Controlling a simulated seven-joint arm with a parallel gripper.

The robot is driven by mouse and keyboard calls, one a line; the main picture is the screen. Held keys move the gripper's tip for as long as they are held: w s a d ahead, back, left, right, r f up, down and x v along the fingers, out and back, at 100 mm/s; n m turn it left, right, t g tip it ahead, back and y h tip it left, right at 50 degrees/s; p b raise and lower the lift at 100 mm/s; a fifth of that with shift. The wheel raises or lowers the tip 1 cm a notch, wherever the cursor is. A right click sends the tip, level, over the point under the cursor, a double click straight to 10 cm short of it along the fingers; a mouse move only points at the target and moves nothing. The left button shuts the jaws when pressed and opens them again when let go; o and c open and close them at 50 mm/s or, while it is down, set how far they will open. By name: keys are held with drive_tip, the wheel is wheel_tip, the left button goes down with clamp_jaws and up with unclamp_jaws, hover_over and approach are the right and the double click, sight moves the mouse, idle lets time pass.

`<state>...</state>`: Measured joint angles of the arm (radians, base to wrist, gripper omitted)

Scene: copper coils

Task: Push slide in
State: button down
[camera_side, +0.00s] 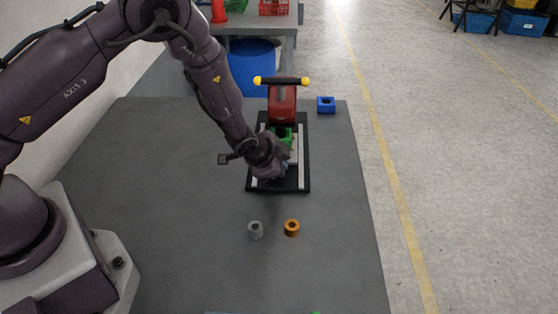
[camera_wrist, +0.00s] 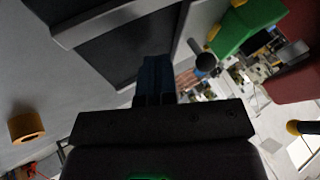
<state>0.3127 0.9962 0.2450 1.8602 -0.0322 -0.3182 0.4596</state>
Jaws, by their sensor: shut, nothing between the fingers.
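The slide fixture is a black base with pale rails (camera_side: 304,178) on the grey table, below a red press block (camera_side: 283,103) with a yellow-tipped crossbar. A green part (camera_side: 286,132) shows between the rails, just in front of the red block. In the wrist view a green block (camera_wrist: 240,28) lies at the upper right, with a round dark knob (camera_wrist: 206,63) near it. My gripper (camera_side: 284,170) is over the front half of the fixture and hides part of it. Its blue fingers (camera_wrist: 155,62) are together and empty. I cannot tell whether they touch the slide.
A grey coil (camera_side: 255,230) and a copper coil (camera_side: 292,228) stand on the table in front of the fixture. A blue block (camera_side: 326,105) sits at the back right corner. The table is clear to the left of the fixture.

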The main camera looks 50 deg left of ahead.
drive_tip(key=shift+w+a, duration=0.4)
drive_tip(key=shift+w, duration=0.05)
drive_tip(key=shift+w+a, duration=1.55)
